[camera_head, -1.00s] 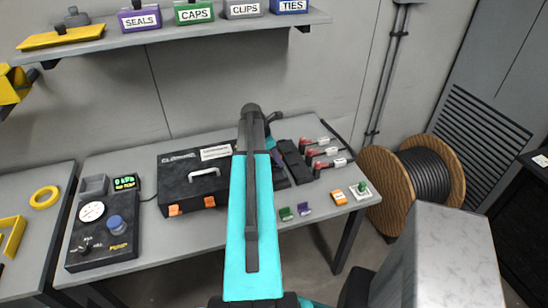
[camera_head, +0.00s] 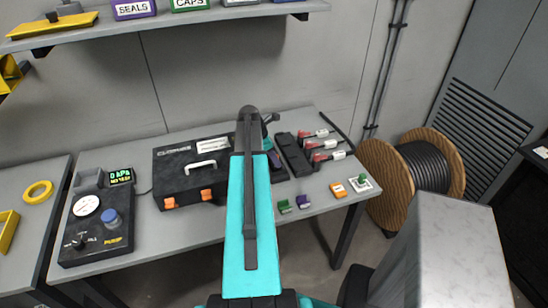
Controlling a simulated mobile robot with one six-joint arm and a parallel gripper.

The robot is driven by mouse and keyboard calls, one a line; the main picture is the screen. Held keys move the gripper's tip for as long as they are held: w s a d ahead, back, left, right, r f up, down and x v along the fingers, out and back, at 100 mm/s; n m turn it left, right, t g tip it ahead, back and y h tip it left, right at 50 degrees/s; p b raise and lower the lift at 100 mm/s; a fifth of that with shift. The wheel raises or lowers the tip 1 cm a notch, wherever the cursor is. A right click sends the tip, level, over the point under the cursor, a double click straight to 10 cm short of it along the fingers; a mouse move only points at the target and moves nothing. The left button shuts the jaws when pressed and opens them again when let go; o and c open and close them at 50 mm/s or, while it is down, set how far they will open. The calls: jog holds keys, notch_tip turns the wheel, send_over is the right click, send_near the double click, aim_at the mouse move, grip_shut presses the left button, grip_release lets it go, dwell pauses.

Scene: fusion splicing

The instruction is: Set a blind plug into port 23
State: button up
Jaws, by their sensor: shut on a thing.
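My cyan arm link (camera_head: 249,225) rises through the middle of the view and ends in a dark joint over the bench. My gripper is hidden behind this arm, so its jaws and anything in them do not show. I cannot make out a blind plug or port 23. A small green block (camera_head: 284,206) and a purple block (camera_head: 303,201) sit on the bench's front right. An orange block (camera_head: 338,190) and a green piece on a white plate (camera_head: 360,184) stand to their right.
A black case (camera_head: 172,166) lies left of my arm, with a pump box (camera_head: 98,228) beyond it. A dark strip (camera_head: 294,155) and red-and-white tools (camera_head: 320,157) lie on the right. A shelf (camera_head: 200,20) overhangs the back. A cable reel (camera_head: 381,180) stands right of the bench.

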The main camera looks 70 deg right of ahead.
jog(key=shift+f, duration=0.45)
jog(key=shift+f, duration=0.3)
dwell(0.4)
jog(key=o, duration=1.1)
jog(key=shift+b, duration=0.3)
jog(key=shift+b+v, duration=1.7)
jog(key=shift+v, duration=5.25)
